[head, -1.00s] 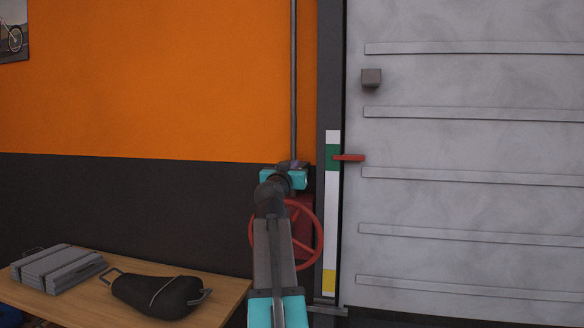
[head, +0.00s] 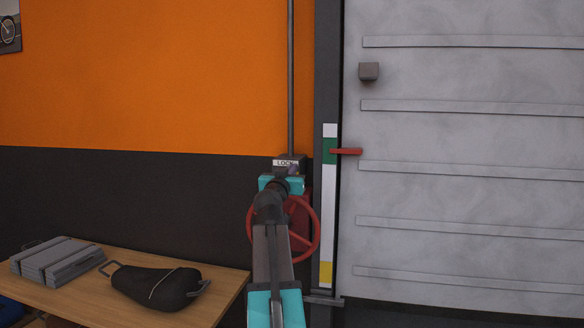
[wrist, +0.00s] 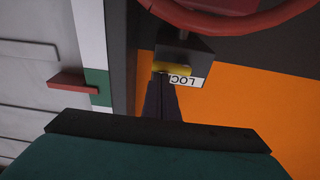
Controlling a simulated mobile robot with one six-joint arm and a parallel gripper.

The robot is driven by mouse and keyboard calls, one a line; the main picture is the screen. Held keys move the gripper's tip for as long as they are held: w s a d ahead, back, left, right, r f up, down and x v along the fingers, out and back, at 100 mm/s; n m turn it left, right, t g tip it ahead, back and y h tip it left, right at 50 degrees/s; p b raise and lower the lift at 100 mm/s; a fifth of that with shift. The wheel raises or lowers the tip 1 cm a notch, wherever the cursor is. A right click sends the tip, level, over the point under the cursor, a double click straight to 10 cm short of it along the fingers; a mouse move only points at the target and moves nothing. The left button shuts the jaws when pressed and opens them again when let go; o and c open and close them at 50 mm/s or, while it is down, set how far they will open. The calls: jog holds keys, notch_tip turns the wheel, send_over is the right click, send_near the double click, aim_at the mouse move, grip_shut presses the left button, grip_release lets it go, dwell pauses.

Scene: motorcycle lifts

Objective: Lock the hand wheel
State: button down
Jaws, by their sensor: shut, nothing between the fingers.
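The red hand wheel (head: 318,226) is on the wall beside the door, partly hidden behind my arm. It also shows at the top of the wrist view (wrist: 240,22). A dark box (wrist: 190,48) with a white LOCK label (head: 285,163) sits just above the wheel. In the wrist view, a yellow piece (wrist: 173,69) lies on the box beside the label, which reads upside down (wrist: 188,82). My gripper (wrist: 160,80) is shut and empty. Its tips are close to the yellow piece and label; I cannot tell whether they touch.
A red pointer (head: 346,152) stands at the green part of a white, green and yellow strip (head: 329,205). The grey door (head: 460,190) is right. A wooden table (head: 225,290) at lower left holds a grey case (head: 58,262) and a black seat (head: 155,288).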

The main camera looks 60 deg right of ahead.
jog(key=shift+w+a, duration=0.1)
jog(key=shift+a, duration=0.15)
jog(key=shift+d, duration=0.3)
jog(key=shift+f+b, duration=0.1)
jog(key=shift+b, duration=0.3)
jog(key=shift+m+b, duration=0.6)
jog(key=shift+b, duration=0.55)
